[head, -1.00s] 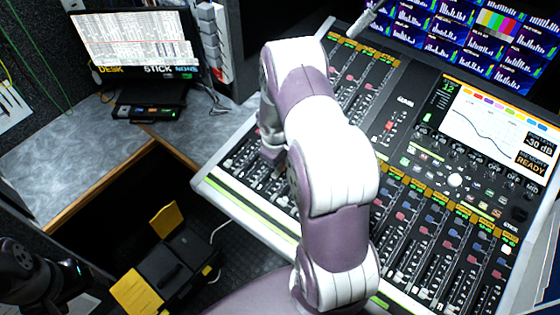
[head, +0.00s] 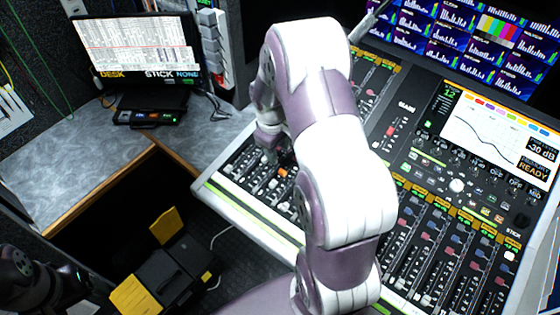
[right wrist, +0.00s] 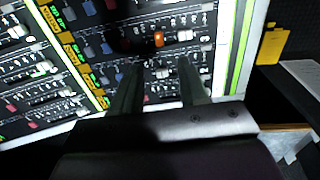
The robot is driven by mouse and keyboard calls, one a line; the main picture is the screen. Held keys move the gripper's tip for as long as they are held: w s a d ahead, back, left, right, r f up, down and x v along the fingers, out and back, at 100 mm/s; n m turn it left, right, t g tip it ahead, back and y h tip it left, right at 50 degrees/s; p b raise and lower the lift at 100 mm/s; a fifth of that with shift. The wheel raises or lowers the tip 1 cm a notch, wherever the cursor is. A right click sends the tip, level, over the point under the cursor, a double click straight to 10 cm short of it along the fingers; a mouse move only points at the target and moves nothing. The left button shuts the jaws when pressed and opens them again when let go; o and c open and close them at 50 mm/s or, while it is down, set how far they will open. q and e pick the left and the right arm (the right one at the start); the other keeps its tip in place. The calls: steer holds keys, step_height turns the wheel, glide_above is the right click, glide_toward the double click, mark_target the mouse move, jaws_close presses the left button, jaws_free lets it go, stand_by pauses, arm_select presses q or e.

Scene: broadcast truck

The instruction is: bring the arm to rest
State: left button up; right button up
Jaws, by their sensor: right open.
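My right arm reaches up across the mixing console (head: 262,222), and its white and purple links hide part of the console. My right gripper (head: 270,150) is over the left bank of faders, partly hidden by my arm. In the right wrist view its two dark fingers (right wrist: 158,78) are apart, with nothing held between them. An orange fader cap (right wrist: 158,39) shows just beyond the fingertips; in the head view it (head: 283,172) is right of and below the gripper. Contact with the console cannot be told. A dark part of my left arm is at the lower left; its fingers do not show.
A screen (head: 140,48) and a small black box (head: 152,117) stand on the grey side desk (head: 75,165). A black and yellow case (head: 172,275) is on the floor. Monitors (head: 470,40) line the back, beyond the console.

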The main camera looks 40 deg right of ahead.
steer(key=shift+a+r, duration=0.1)
steer(key=shift+r, duration=1.05)
